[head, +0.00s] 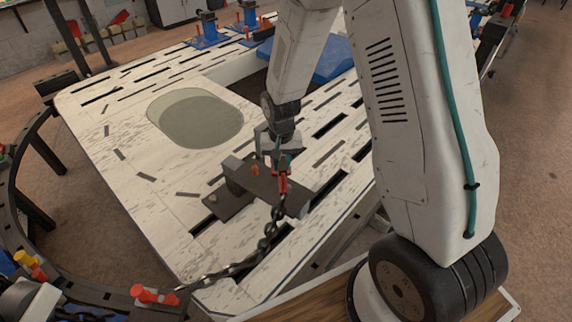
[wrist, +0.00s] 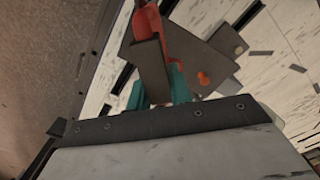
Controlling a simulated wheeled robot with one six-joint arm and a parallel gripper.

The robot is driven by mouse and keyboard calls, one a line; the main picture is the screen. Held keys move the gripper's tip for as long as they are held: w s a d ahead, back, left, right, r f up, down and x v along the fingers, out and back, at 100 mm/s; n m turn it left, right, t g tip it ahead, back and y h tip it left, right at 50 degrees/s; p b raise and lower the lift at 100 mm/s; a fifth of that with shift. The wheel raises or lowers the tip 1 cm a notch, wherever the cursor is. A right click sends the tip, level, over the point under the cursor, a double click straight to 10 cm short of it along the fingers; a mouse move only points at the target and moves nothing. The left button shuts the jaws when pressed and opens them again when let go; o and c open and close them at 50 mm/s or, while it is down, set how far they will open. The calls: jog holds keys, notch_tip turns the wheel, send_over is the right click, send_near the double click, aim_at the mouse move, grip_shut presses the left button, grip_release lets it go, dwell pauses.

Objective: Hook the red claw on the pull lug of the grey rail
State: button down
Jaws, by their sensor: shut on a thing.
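The red claw (head: 283,185) hangs from my gripper (head: 281,165), whose teal fingers are shut on it. In the wrist view the claw (wrist: 174,38) rises red above my gripper's teal fingers (wrist: 158,92). The claw is at the grey rail (head: 268,186), a dark plate raised over the bench top with an orange knob on it. The rail also shows in the wrist view (wrist: 203,55). Whether the claw touches or hooks the lug is hidden.
A dark chain (head: 262,247) runs from the claw down to a red fitting (head: 150,295) at the lower left.

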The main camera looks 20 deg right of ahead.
aim_at(286, 170)
jog(key=shift+s+d+m, duration=0.1)
jog(key=shift+s+m, duration=1.1)
jog(key=shift+s, duration=0.25)
jog(key=shift+s, duration=0.1)
jog(key=shift+f, duration=5.15)
jog(key=c, duration=1.2)
grip_release()
notch_tip(286, 170, up, 8)
jog(key=shift+f, duration=0.1)
